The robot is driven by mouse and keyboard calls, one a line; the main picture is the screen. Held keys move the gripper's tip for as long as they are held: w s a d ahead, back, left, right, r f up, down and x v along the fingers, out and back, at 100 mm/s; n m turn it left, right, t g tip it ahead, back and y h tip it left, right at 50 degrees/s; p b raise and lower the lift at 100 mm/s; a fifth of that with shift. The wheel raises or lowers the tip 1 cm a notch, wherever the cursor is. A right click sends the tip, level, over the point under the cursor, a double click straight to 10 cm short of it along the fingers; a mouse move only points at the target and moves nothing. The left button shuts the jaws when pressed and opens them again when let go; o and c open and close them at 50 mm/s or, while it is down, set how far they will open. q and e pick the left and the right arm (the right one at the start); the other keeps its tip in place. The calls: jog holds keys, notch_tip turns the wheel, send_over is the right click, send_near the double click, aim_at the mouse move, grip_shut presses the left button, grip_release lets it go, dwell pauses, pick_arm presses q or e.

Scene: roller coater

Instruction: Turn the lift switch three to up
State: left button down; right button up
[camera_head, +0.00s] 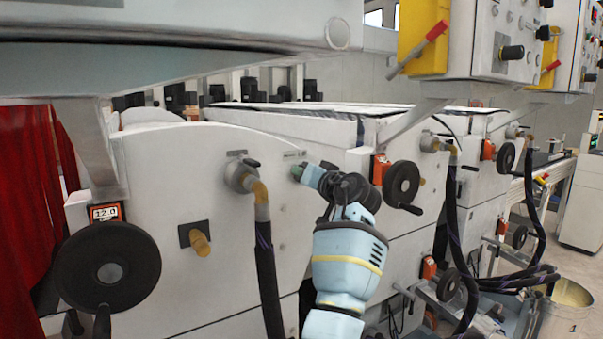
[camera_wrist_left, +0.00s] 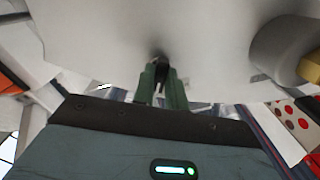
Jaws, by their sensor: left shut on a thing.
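A small dark switch knob (camera_wrist_left: 160,63) sticks out of the white machine panel (camera_wrist_left: 110,40) in the left wrist view. I take it for the lift switch; its marking is too small to read. My left gripper (camera_wrist_left: 162,80) has its green fingers shut around the knob, one on each side. In the head view my left gripper (camera_head: 299,171) reaches the upper right part of the white side panel (camera_head: 150,170), just below a small label (camera_head: 294,154). The knob is hidden there behind the fingers, and I cannot tell which way it is turned. My right gripper is not in view.
A grey fitting with a yellow elbow (camera_head: 260,190) and dark hose is left of my gripper. A black handwheel (camera_head: 402,185) is close on the right, a larger one (camera_head: 107,266) at lower left. A control box (camera_head: 500,45) hangs at upper right.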

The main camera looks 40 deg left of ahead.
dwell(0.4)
pick_arm(q)
jog(key=c, duration=1.4)
grip_release()
jog(key=shift+c, duration=0.2)
